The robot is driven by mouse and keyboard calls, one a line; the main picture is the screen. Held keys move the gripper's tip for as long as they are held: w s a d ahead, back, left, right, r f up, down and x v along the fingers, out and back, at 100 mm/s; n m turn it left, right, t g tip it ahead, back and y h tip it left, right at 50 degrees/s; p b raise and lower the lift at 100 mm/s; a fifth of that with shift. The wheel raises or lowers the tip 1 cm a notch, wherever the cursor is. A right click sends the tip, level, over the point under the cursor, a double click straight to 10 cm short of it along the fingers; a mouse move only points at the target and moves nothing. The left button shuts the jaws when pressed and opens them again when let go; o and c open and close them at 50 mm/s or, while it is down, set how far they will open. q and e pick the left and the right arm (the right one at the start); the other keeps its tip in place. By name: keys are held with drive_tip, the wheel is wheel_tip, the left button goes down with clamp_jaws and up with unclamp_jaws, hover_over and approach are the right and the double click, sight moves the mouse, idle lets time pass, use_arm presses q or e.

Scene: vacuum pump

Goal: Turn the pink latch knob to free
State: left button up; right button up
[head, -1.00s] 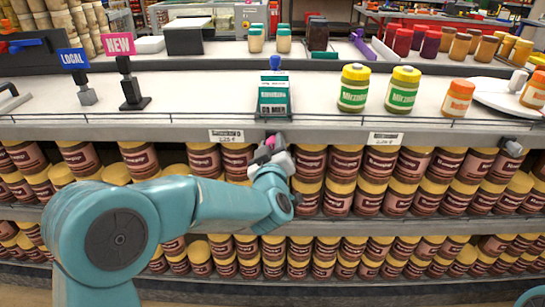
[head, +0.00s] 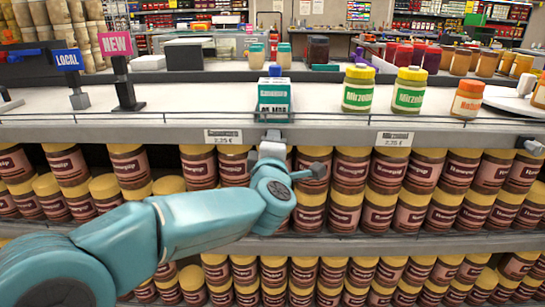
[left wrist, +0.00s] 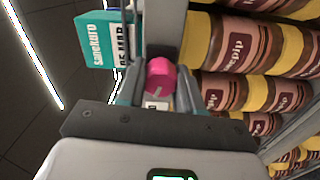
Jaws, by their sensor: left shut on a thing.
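The pink knob (left wrist: 161,75) shows in the left wrist view, between the two fingers of my left gripper (left wrist: 158,82). The gripper is shut on it. A grey upright part stands behind the knob. In the head view my left gripper (head: 273,139) is at the shelf's front edge, below the teal box, and my own wrist hides the knob. Which way the knob is turned I cannot tell. My right gripper is in neither view.
A teal box (head: 274,98) stands on the upper shelf (head: 210,127) just above my gripper; it also shows in the left wrist view (left wrist: 105,40). Brown jars with yellow lids (head: 350,168) fill the shelves below. Green-labelled jars (head: 358,90) stand to the right.

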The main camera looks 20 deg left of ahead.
use_arm(q)
drive_tip(key=shift+f+n+b, duration=0.15)
drive_tip(key=shift+n+b, duration=0.55)
drive_tip(key=shift+n, duration=0.3)
drive_tip(key=shift+n+b, duration=0.35)
drive_tip(key=shift+n, duration=0.25)
drive_tip(key=o, duration=1)
drive_tip(key=shift+o, duration=0.2)
drive_tip(key=shift+s, duration=0.15)
drive_tip(key=p+v, duration=0.1)
drive_tip(key=v, duration=1.5)
